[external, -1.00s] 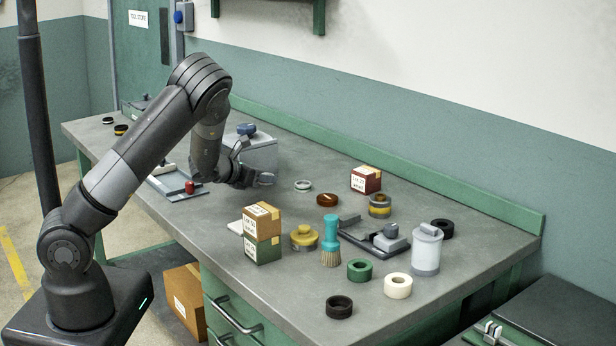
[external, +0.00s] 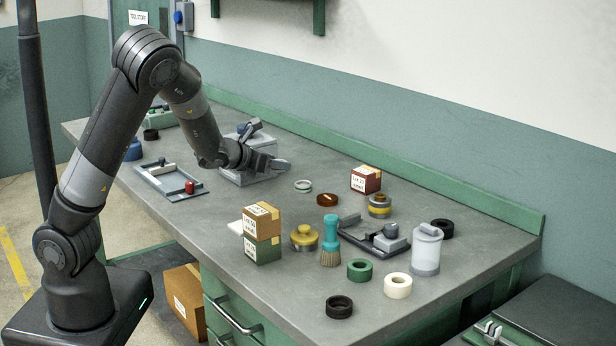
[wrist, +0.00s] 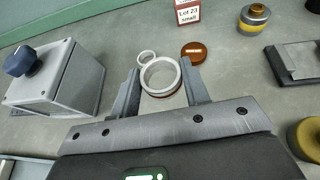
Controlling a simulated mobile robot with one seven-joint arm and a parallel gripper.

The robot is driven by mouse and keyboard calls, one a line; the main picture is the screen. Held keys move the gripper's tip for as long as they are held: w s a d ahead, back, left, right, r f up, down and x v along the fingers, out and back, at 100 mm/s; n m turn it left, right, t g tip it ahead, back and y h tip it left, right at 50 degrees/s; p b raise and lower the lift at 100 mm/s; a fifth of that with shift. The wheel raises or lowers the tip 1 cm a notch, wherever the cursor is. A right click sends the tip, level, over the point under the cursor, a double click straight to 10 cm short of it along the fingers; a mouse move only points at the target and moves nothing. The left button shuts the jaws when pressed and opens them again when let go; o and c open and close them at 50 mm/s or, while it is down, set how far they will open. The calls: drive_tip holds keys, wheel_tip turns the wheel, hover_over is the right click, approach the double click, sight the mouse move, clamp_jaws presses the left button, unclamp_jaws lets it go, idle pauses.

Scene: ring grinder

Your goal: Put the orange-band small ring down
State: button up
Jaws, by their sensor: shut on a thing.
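In the external view my gripper (external: 280,166) is over the table beside the grey box; the ring is too small to make out there. In the wrist view a smaller white ring (wrist: 146,53) and a brown-orange ring (wrist: 194,52) lie on the table just beyond the held ring. These also show in the external view, the white ring (external: 303,186) and the brown one (external: 327,199).
The grey box with a blue knob (wrist: 50,80) stands left of my gripper. A red box labelled Lot 23 small (external: 366,180), stacked cartons (external: 262,233), a brush (external: 331,240), a grey fixture (external: 385,243) and several rings stand to the right. Bare table lies around the two loose rings.

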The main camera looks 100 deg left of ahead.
drive_tip(key=w+d+r+m+t+h, duration=0.1)
drive_tip(key=w+d+m+t+h, duration=0.15)
drive_tip(key=w+d, duration=1.05)
drive_tip(key=w+d+r+m+t+h, duration=0.15)
drive_tip(key=w+d+m+h, duration=0.25)
drive_tip(key=w+d, duration=1)
drive_tip(key=d+f+m+t+h, duration=0.15)
drive_tip(key=d+m+h, duration=0.25)
drive_tip(key=d, duration=1.5)
drive_tip(key=s+f+m+h, duration=0.1)
drive_tip(key=f, duration=0.1)
drive_tip(key=s+f+h, duration=0.1)
drive_tip(key=s+f, duration=0.1)
drive_tip(key=s+f+m+g+h, duration=0.1)
drive_tip(key=f, duration=0.1)
drive_tip(key=shift+s+d+f+m, duration=0.3)
drive_tip(key=shift+s+f+m, duration=0.05)
drive_tip(key=shift+s, duration=0.05)
drive_tip(key=shift+s+f+h, duration=0.3)
drive_tip(key=shift+s+h, duration=0.05)
drive_tip(key=shift+h, duration=0.1)
